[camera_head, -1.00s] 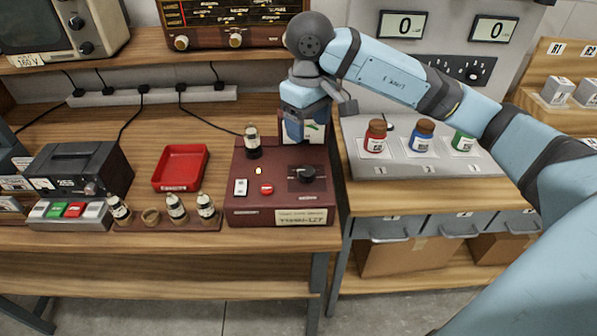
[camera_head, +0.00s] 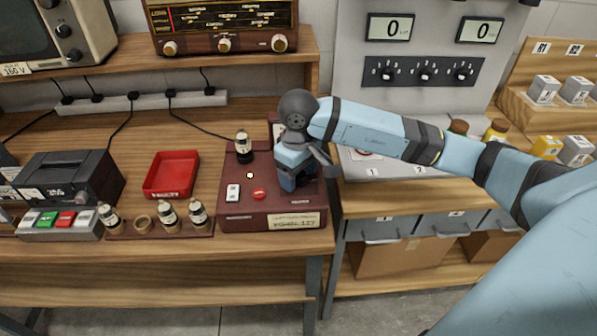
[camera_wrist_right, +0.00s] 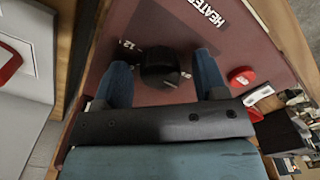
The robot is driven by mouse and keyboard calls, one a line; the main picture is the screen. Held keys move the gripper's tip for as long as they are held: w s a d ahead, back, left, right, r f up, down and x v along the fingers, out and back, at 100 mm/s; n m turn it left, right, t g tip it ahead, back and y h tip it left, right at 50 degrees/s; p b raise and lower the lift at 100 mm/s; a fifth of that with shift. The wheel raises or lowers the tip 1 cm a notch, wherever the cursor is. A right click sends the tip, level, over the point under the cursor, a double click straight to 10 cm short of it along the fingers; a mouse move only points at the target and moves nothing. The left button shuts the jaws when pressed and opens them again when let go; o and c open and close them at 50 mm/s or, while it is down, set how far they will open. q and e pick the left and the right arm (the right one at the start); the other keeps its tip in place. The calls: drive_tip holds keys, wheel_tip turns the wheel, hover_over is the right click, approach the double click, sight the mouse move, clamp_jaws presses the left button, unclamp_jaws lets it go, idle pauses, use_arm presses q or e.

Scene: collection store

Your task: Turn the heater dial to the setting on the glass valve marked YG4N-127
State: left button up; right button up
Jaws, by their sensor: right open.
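The dark red heater box (camera_head: 245,209) sits at the right end of the wooden bench, with a plate (camera_head: 296,222) ending in 127. A glass valve (camera_head: 243,147) stands upright at its back left. Several similar valves (camera_head: 168,214) stand in a rack; their markings are too small to read. My right gripper (camera_head: 288,184) is over the box's right side and hides the dial in the head view. In the right wrist view the black heater dial (camera_wrist_right: 160,68) lies between the two open fingers (camera_wrist_right: 162,78), with gaps visible. My left gripper is not in view.
A red button (camera_head: 259,194) and white switch (camera_head: 233,193) are on the box, left of my gripper. A red tray (camera_head: 172,175) and a black device (camera_head: 70,178) stand further left. A grey stand (camera_head: 415,171) with jars is to the right, partly behind my arm.

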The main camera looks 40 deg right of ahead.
drive_tip(key=c, duration=0.9)
